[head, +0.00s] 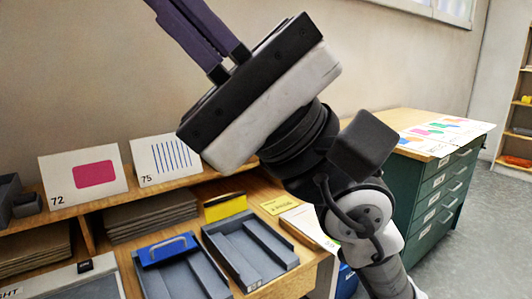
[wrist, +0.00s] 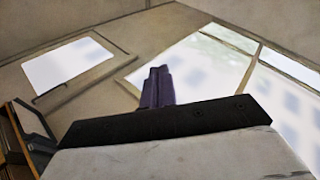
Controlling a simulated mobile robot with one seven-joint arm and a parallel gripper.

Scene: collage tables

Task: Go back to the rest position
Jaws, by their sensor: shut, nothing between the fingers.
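My gripper (head: 200,32) is raised high in the head view, above the table, pointing up and to the left. Its purple fingers run out of the top of that view, so their tips are hidden there. In the wrist view the fingers (wrist: 158,72) lie close together, shut with nothing between them. They point up toward the wall and windows. My gripper touches nothing that I can see.
Below stand a blue-fronted tray (head: 183,272), a grey tray (head: 252,258) and a yellow-fronted holder (head: 225,206). Cards 72 (head: 84,177) and 75 (head: 167,159) lean on the back shelf. A green drawer cabinet (head: 432,190) stands right. The wrist view shows windows (wrist: 195,62).

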